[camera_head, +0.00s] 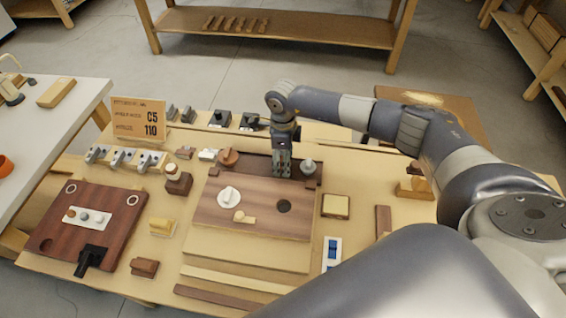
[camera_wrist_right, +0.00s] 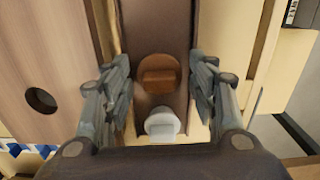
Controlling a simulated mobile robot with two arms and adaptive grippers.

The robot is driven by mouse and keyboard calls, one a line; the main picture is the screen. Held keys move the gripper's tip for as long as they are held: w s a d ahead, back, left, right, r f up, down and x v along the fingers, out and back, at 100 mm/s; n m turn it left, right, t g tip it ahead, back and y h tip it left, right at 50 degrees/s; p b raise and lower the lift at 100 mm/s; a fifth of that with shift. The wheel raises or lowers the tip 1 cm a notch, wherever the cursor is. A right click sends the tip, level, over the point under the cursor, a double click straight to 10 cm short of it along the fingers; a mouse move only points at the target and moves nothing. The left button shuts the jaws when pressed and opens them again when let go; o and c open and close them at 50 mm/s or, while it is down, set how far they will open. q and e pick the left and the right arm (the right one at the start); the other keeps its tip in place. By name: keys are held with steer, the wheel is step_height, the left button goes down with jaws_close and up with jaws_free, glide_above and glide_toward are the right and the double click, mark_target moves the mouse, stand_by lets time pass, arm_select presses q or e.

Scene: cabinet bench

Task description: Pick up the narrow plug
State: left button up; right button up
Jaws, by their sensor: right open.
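A brown round plug (camera_head: 228,157) with a raised grip bar sits at the left of the dark brown strip (camera_head: 256,166) behind the wooden board. A grey plug (camera_head: 308,165) sits at the strip's right end. I cannot tell for sure which is the narrow plug. My right gripper (camera_head: 282,170) points down over the strip, between the two plugs. In the right wrist view, the brown plug (camera_wrist_right: 157,75) shows between the open fingertips (camera_wrist_right: 160,62), and the grey plug (camera_wrist_right: 162,125) shows nearer the palm. The fingers appear empty. My left gripper is out of view.
A dark red panel (camera_head: 110,205) lies to the left. Several small fixtures crowd the bench's back edge.

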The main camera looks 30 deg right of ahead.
steer(key=c, duration=0.7)
steer(key=shift+r, duration=0.1)
